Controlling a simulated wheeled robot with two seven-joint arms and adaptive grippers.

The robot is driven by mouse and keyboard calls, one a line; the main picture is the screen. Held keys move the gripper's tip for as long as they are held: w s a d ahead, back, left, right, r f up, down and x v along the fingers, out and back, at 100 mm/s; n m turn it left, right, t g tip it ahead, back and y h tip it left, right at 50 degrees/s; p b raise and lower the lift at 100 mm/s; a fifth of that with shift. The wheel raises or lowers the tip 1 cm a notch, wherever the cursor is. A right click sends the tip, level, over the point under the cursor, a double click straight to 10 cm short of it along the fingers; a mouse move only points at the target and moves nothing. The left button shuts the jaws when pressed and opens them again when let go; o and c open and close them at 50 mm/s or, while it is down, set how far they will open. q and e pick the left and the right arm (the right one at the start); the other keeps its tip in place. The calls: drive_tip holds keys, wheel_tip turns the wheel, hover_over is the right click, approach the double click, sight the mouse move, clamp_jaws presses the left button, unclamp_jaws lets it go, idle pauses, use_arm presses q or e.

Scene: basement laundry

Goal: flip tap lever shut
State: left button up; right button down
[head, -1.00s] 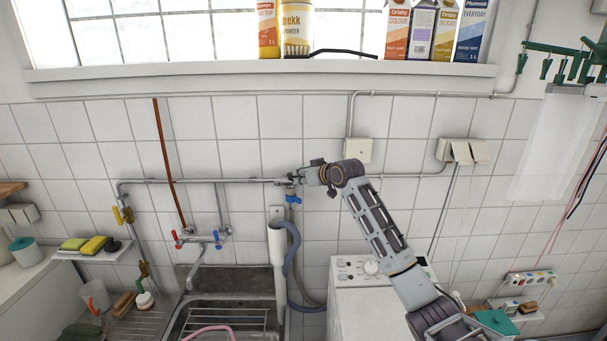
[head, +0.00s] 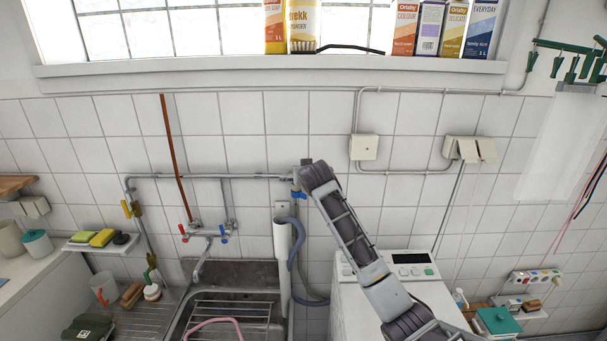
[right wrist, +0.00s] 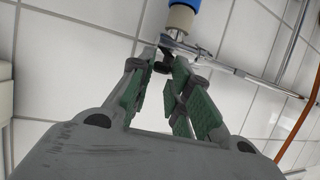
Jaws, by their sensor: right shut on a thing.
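The washing-machine tap (right wrist: 172,42) is at the end of the grey wall pipe, with a cream collar and blue fitting (right wrist: 184,10) at the top of the right wrist view. In the head view the blue part (head: 298,196) shows just below the pipe end. My right gripper (right wrist: 163,64) has green-padded fingers closed around a small dark piece at the tap, which appears to be its lever (right wrist: 162,67). The fingers hide most of it, so its exact angle is unclear. In the head view my right wrist covers the tap's right side. My left gripper is out of view.
A grey-blue hose (head: 291,255) hangs beside a white standpipe (head: 281,245). The metal sink (head: 236,272) is to the left, below a mixer tap (head: 204,233). The white washing machine (head: 362,300) stands below my arm. A socket box (head: 363,147) is on the tiles to the right.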

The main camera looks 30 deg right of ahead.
drive_tip(key=shift+w+a+r+m+g+h+b, duration=0.15)
drive_tip(key=shift+a+m+g+h+b, duration=0.2)
drive_tip(key=shift+m+g+h, duration=0.55)
drive_tip(key=shift+w+a+f+m+g+h+b, duration=0.15)
drive_tip(key=shift+a+m+g+h, duration=0.3)
drive_tip(key=shift+m+h, duration=0.85)
drive_tip(key=shift+w+a+r+m+g+h+b, duration=0.2)
drive_tip(key=shift+a+m+g+h, duration=0.3)
drive_tip(key=shift+m+h, duration=0.55)
drive_tip(key=shift+a, duration=0.1)
drive_tip(key=c, duration=1.5)
unclamp_jaws()
drive_tip(key=shift+w+f, duration=0.1)
drive_tip(key=shift+o, duration=0.7)
drive_tip(key=shift+w+a+f, duration=0.1)
drive_tip(key=shift+a, duration=0.05)
drive_tip(key=shift+s, duration=0.2)
